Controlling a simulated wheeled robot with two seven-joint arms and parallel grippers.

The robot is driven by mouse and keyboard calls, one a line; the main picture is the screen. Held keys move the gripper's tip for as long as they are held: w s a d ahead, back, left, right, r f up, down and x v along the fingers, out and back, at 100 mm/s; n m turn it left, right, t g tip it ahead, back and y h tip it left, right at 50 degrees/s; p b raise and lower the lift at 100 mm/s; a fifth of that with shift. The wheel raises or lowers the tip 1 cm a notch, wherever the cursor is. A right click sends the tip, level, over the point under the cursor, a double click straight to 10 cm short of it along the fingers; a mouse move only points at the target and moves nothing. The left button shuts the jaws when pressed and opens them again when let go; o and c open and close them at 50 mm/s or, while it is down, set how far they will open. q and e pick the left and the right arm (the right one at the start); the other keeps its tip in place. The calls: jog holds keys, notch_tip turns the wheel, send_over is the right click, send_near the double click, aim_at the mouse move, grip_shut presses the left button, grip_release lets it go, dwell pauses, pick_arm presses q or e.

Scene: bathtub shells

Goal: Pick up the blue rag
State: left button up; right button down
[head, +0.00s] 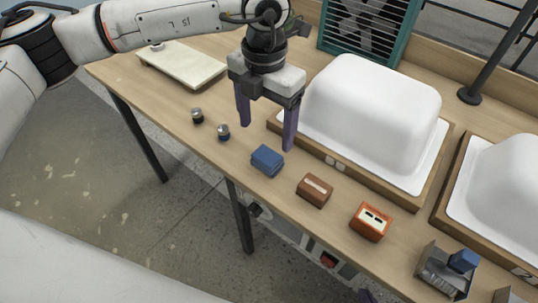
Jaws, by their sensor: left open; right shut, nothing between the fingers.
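The blue rag (267,160) is a small folded dark-blue pad lying on the wooden table near its front edge. My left gripper (267,122) points down above the table, just behind the rag, its two purple fingers wide apart. It is open and empty, and its right finger is close to the rag's upper right side; I cannot tell whether they touch.
On the table (215,95), a brown block (314,190) and an orange block (371,222) stand right of the rag. Two small knobs (223,132) lie left. A white tub shell (370,105) on a wooden base stands behind. A metal holder (443,275) contains a blue block (463,261).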

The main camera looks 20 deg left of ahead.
pick_arm(q)
send_over(267, 155)
jog(key=f, duration=0.4)
jog(key=shift+s+f, duration=0.15)
jog(key=shift+s, duration=0.15)
jog(key=shift+w+f+p, duration=0.15)
jog(key=shift+f+p, duration=0.25)
jog(key=shift+f, duration=0.95)
jog(key=shift+w+f+p, duration=0.1)
jog(key=shift+f+p, duration=0.3)
jog(key=shift+f, duration=0.95)
jog(key=c, duration=1.1)
jog(key=shift+r+b, duration=0.6)
jog(key=shift+r, duration=4.45)
